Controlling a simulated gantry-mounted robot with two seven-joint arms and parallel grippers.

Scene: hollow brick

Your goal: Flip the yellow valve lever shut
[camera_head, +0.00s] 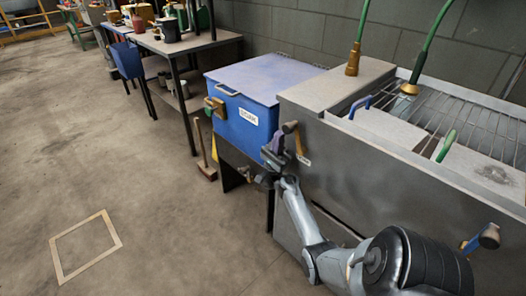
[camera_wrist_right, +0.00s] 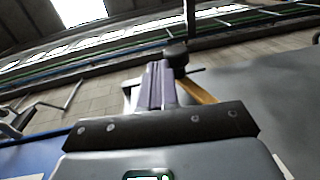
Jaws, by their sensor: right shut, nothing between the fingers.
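The yellow valve lever (camera_head: 298,143) with a black round knob is on the front of the grey metal sink unit, near its left corner. It points up, tilted slightly left. My right gripper (camera_head: 277,143), with purple fingers, is shut and empty just left of the lever. In the right wrist view the shut fingers (camera_wrist_right: 154,84) stand close beside the lever (camera_wrist_right: 203,92), whose knob (camera_wrist_right: 177,53) is near the fingertips. I cannot tell whether they touch. The lever's lower end is partly hidden by the gripper. My left gripper is not in view.
A blue lidded box (camera_head: 240,108) labelled "SOAK" stands left of the sink unit (camera_head: 385,165). A second lever (camera_head: 483,239), blue with a black knob, is at the unit's right front. A wooden-handled tool (camera_head: 203,150) stands by the box.

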